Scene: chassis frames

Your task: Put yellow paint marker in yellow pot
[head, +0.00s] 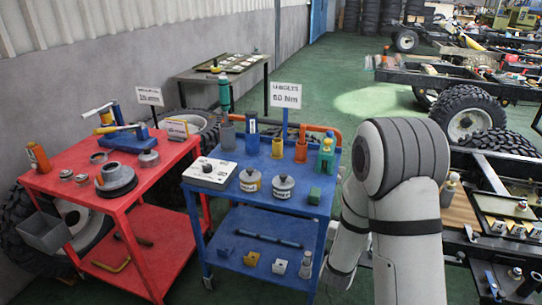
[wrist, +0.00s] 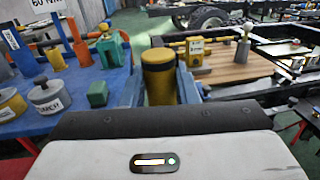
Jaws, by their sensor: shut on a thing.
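My gripper (wrist: 160,88) is shut on a yellow cylinder with a dark band, which looks like the yellow paint marker (wrist: 158,68). It is seen nearly end-on between the two fingers, so its lower end is hidden. In the head view my arm hides the gripper and the marker. The yellow pot (head: 277,147) stands upright at the back of the blue table, between a blue pot (head: 252,140) and an orange pot (head: 301,150). It also shows in the left of the wrist view (wrist: 57,60), to the left of my gripper and apart from it.
A sign (head: 286,95) stands behind the pots. A red cart (head: 100,200) is at left.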

